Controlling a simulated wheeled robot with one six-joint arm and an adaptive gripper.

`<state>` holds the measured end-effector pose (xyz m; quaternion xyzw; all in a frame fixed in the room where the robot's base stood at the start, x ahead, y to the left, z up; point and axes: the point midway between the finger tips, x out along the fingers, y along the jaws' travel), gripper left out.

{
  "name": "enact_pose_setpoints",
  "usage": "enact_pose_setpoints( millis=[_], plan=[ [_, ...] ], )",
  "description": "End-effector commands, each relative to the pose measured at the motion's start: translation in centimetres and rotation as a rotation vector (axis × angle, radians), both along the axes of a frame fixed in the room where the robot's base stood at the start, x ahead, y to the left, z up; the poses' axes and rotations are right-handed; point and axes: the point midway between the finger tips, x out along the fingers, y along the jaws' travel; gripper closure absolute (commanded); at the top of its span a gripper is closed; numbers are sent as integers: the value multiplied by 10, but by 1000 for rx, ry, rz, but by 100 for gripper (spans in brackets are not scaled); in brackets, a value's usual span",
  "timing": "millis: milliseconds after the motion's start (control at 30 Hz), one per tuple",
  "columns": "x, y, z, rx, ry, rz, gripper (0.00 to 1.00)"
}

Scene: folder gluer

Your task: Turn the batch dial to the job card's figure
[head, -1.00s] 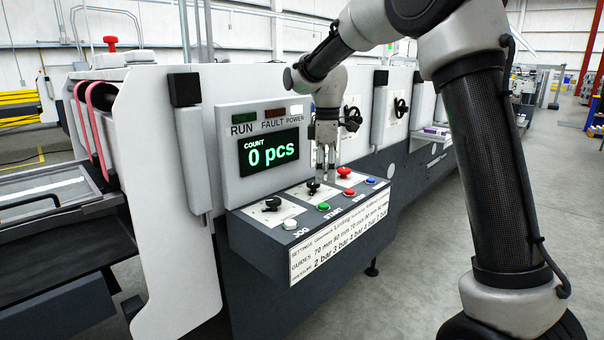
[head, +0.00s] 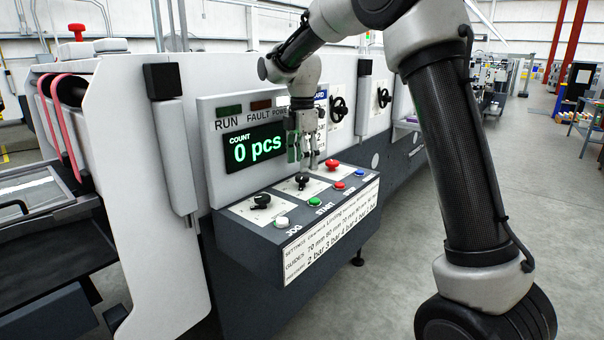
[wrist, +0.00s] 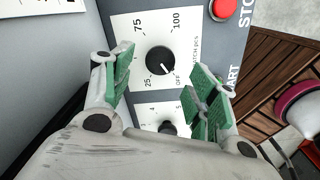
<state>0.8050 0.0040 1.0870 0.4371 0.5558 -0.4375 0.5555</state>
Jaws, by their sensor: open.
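The batch dial (wrist: 160,61) is a black round knob on a white plate in the wrist view. Its plate reads OFF, 25, 75, 100 and BATCH pcs; its white mark points toward OFF. In the head view the dial (head: 301,181) is on the sloped control panel (head: 236,223), below my gripper (head: 303,160). My gripper is open and empty, its green-padded fingers spread on either side of the dial in the wrist view (wrist: 163,60), apart from it. The count display (head: 254,147) reads 0 pcs. I cannot make out a job card's figure.
A second black knob (head: 260,201) is left of the batch dial. Along the panel's front are a white JOG button (head: 281,222), a green START button (head: 314,202), a red button (head: 339,185) and a blue one (head: 359,173). A red mushroom button (head: 332,164) stands behind.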

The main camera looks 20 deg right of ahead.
Motion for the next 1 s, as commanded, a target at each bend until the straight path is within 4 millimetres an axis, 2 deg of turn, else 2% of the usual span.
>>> enact_pose_setpoints(
  millis=[100,233,400,600,867,1000],
  plan=[
    [-1,0,-21,0,2,-1,42],
    [0,0,-36,0,1,-1,42],
    [0,0,-44,0,-1,-1,42],
    [0,0,-44,0,-1,-1,42],
    [0,0,-44,0,-1,-2,88],
    [0,0,-43,0,-1,-3,88]
  ],
)
